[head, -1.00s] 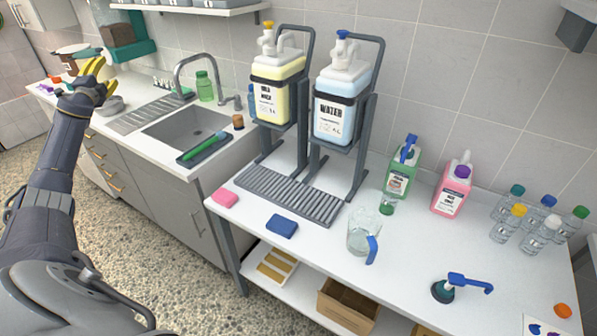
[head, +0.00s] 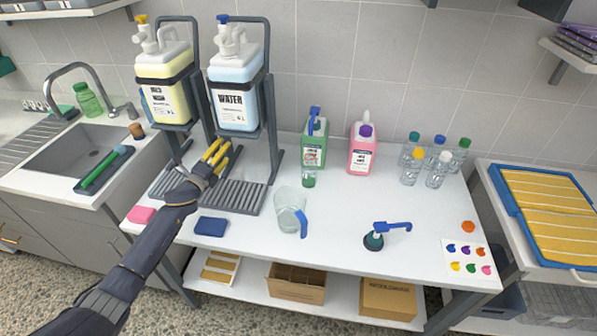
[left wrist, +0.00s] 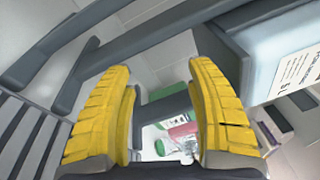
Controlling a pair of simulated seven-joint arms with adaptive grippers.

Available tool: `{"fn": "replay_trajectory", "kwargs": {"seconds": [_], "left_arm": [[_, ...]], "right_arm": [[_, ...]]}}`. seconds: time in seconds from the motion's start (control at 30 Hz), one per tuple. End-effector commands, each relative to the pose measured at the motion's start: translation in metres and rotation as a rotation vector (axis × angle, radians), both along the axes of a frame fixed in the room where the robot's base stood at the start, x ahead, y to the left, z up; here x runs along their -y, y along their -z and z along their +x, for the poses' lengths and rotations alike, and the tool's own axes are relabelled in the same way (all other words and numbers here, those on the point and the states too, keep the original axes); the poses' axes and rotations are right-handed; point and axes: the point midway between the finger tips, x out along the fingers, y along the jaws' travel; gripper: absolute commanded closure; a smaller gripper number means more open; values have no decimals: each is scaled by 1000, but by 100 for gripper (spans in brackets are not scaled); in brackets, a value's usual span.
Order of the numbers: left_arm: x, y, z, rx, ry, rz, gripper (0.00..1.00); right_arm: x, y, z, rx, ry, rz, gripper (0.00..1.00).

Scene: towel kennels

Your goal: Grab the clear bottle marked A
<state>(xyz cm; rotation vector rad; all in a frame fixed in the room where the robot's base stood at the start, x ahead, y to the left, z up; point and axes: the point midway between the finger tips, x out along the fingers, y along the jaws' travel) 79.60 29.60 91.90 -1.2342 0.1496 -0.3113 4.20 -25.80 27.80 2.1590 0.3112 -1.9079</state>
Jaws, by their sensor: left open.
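Several clear bottles (head: 437,169) stand upright in a cluster at the back right of the white table in the head view. Their caps are teal, blue, green, yellow and white. I cannot read a letter A on any of them. My left gripper (head: 217,155) has yellow fingers and is open and empty. In the left wrist view the open fingers (left wrist: 165,105) frame parts of a green and a pink container, small and partly hidden. My right gripper is not in view.
A green jug (head: 313,146) and a pink jug (head: 361,152) stand between my left gripper and the bottles.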

Motion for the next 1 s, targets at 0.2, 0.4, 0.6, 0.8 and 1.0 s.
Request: {"fn": "replay_trajectory", "kwargs": {"seconds": [0.2, 0.4, 0.6, 0.8, 1.0], "left_arm": [[143, -17, -20, 200, 300, 406, 44], [219, -51, -44, 492, 477, 820, 44], [238, -82, -49, 662, 492, 1018, 44], [241, -66, -49, 687, 491, 1048, 44], [241, -32, -49, 685, 490, 1045, 44]], "right_arm": [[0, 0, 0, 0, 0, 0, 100], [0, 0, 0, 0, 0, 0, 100], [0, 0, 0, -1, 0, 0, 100], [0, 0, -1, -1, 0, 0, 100], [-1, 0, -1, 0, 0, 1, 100]]}}
